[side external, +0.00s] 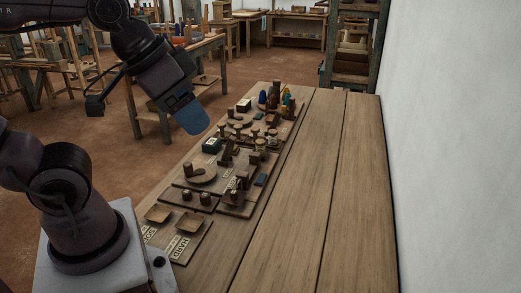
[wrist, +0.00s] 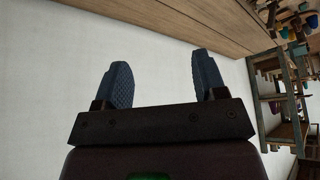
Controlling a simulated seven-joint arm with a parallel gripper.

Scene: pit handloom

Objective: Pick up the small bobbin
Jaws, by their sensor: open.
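My gripper (side external: 194,122) hangs in the air at the left edge of the workbench, left of and above the laid-out items. Its blue fingers are apart in the wrist view (wrist: 160,72), with only white wall between them. Several small brown spool-like pieces (side external: 240,128) stand on a board towards the far end of the bench. They are too small for me to tell which one is the small bobbin. In the wrist view, small items show only at the top right corner, and I cannot make out a bobbin there.
The wooden workbench (side external: 310,190) is bare on its right side, along the white wall (side external: 450,150). Coloured cones (side external: 270,99) stand at the far end.

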